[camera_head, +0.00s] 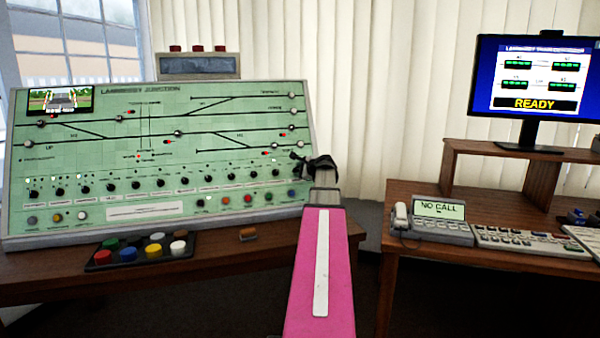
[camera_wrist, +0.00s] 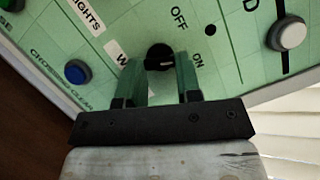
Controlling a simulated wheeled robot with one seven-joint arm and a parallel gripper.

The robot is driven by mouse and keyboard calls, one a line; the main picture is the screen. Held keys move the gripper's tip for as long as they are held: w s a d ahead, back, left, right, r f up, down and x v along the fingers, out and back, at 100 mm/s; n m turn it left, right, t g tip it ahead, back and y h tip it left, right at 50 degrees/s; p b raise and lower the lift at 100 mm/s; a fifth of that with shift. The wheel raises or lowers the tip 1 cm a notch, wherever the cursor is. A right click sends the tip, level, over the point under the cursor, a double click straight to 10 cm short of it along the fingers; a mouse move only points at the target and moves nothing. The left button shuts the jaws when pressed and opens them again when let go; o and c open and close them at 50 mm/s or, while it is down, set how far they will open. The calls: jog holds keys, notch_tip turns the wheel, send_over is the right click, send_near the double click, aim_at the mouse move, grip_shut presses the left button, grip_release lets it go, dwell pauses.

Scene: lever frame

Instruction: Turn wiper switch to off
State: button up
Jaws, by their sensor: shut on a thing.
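A black round knob (camera_wrist: 159,55) sits on the green panel in the wrist view, beside a label whose visible letter is "W"; the rest of that label is hidden. "OFF" and "ON" are printed to its right. A small pale mark on the knob points roughly toward "ON". My gripper (camera_wrist: 160,70) is shut on this knob, with one finger on each side. In the head view my gripper (camera_head: 316,166) is at the right edge of the control panel (camera_head: 200,205), and the held knob cannot be made out there.
In the wrist view a white button (camera_wrist: 288,34) and a blue button (camera_wrist: 76,72) are near the held knob. In the head view a button tray (camera_head: 140,250) lies before the panel. A second desk (camera_head: 420,195) with a phone, keyboard and monitor (camera_head: 535,80) stands at right.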

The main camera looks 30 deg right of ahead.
jog(key=n+g, duration=0.1)
jog(key=n, duration=0.1)
jog(key=n+g, duration=0.1)
jog(key=n, duration=0.2)
jog(key=shift+w+r+n+y, duration=0.15)
jog(key=shift+r+n+y, duration=0.05)
jog(key=shift+n+y, duration=0.1)
jog(key=n+g, duration=0.1)
jog(key=n, duration=0.4)
jog(key=shift+r+g+h, duration=0.15)
jog(key=shift+g+h, duration=0.25)
jog(key=o, duration=0.9)
jog(key=v, duration=1)
jog(key=shift+s+r, duration=0.2)
jog(key=shift+r, duration=0.1)
